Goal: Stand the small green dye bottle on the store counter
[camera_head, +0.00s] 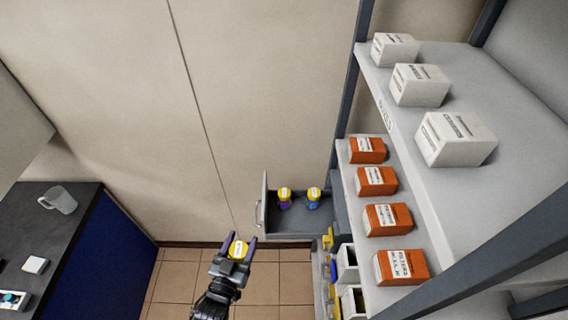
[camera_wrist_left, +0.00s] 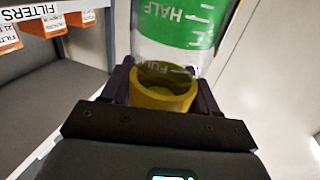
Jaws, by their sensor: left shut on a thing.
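My left gripper (camera_head: 241,245) is shut on the green dye bottle, with one dark finger on each side of its yellow cap (camera_head: 238,250). In the left wrist view the gripper (camera_wrist_left: 160,92) grips this yellow cap, and the bottle's green band (camera_wrist_left: 180,22) with printed level marks shows beyond it. The bottle's far end is out of that view. It is held in the air over the tiled floor, left of the open drawer. A dark counter (camera_head: 40,230) with a blue front stands at the left. My right gripper is not in view.
The open grey drawer (camera_head: 275,222) holds two yellow-capped bottles, one purple (camera_head: 284,203) and one blue (camera_head: 313,202). A shelf rack with orange boxes (camera_head: 386,217) and white boxes (camera_head: 420,85) stands right. A mug (camera_head: 60,200) and a small white block (camera_head: 35,265) sit on the counter.

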